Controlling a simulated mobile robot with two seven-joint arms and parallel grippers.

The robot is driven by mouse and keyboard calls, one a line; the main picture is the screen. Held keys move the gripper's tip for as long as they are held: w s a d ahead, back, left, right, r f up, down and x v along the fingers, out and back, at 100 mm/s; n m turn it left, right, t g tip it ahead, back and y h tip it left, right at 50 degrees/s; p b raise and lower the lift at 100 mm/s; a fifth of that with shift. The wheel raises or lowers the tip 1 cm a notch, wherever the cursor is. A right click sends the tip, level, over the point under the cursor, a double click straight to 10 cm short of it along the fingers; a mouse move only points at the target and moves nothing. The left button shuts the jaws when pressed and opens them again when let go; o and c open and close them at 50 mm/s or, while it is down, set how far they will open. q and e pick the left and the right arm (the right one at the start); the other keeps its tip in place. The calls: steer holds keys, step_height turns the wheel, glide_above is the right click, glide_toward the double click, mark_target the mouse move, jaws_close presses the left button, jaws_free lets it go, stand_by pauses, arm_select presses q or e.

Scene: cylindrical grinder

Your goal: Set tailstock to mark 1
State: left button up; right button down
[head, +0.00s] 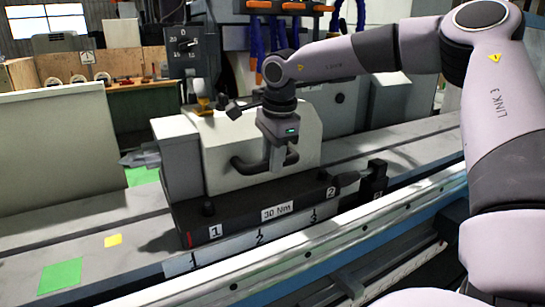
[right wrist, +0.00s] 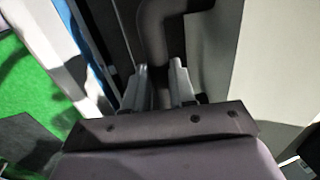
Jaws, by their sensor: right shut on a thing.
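The tailstock (head: 262,145) is a pale block on a dark base (head: 300,203) that carries the labels 1, 2 and "30 Nm". It sits on the machine bed. A red line (head: 188,240) marks the left end of the base, just above numeral 1 of the pale scale (head: 225,249) on the bed; exact alignment is too small to tell. My right gripper (head: 277,168) is shut on the dark curved handle (head: 243,166) at the tailstock's front. In the right wrist view its fingers (right wrist: 160,88) lie on both sides of the handle (right wrist: 152,35). My left gripper is not in view.
Green (head: 61,275) and yellow (head: 113,240) patches lie on the bed at left. The bed left of the tailstock is clear.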

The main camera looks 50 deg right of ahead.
steer(key=shift+a, duration=0.1)
stand_by(0.3)
steer(key=c, duration=0.9)
jaws_free()
steer(key=shift+c, duration=0.2)
step_height(320, 180, up, 7)
steer(key=s, duration=0.1)
steer(key=shift+s+a, duration=0.2)
